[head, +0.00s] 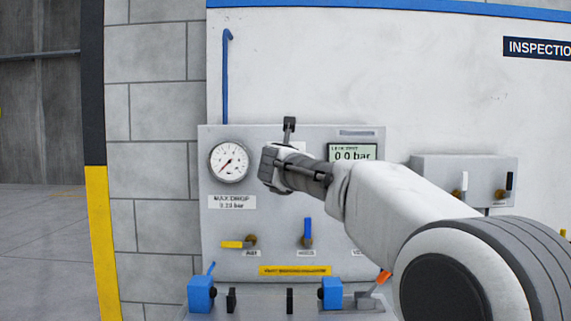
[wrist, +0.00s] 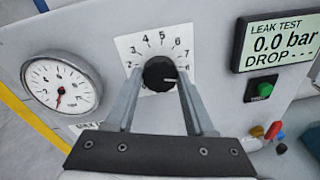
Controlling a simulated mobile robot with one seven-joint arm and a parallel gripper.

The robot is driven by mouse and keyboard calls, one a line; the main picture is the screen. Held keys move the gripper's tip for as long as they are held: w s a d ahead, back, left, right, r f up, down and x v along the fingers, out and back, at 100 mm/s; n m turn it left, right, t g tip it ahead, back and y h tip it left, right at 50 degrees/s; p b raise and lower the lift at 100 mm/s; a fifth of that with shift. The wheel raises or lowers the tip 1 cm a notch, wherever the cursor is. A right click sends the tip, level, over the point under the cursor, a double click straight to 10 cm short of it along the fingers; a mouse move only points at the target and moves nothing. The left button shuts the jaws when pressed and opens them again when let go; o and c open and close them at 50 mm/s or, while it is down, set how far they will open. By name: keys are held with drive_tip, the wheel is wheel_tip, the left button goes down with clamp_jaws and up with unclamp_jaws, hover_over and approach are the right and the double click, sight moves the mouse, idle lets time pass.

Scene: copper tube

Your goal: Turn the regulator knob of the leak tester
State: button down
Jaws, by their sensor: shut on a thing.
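The regulator knob (wrist: 160,73) is round and black, on a white numbered dial plate (wrist: 157,45) on the leak tester's grey panel (head: 225,268). Its white mark points right, near the high numbers. My gripper (wrist: 159,80) is shut on the knob, one finger on each side. In the head view my gripper (head: 268,168) is against the panel and hides the knob. The round gauge (head: 229,162) is left of it, its needle near the lower left. The display (head: 353,152) reads 0.0 bar; its DROP line shows dashes in the wrist view.
A green button (wrist: 260,89) sits below the display. Lower on the panel are a yellow lever (head: 233,244) and an upright blue lever (head: 308,229). Blue clamp blocks (head: 201,294) stand in front. A grey box (head: 440,172) is at right. A yellow-black post (head: 98,220) stands left.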

drive_tip(key=shift+c, duration=1.3)
unclamp_jaws()
drive_tip(key=shift+s, duration=0.1)
drive_tip(key=s+r, duration=0.1)
drive_tip(key=s, duration=1.6)
drive_tip(key=shift+a+r, duration=0.2)
drive_tip(key=shift+a, duration=0.15)
drive_tip(key=shift+s, duration=0.1)
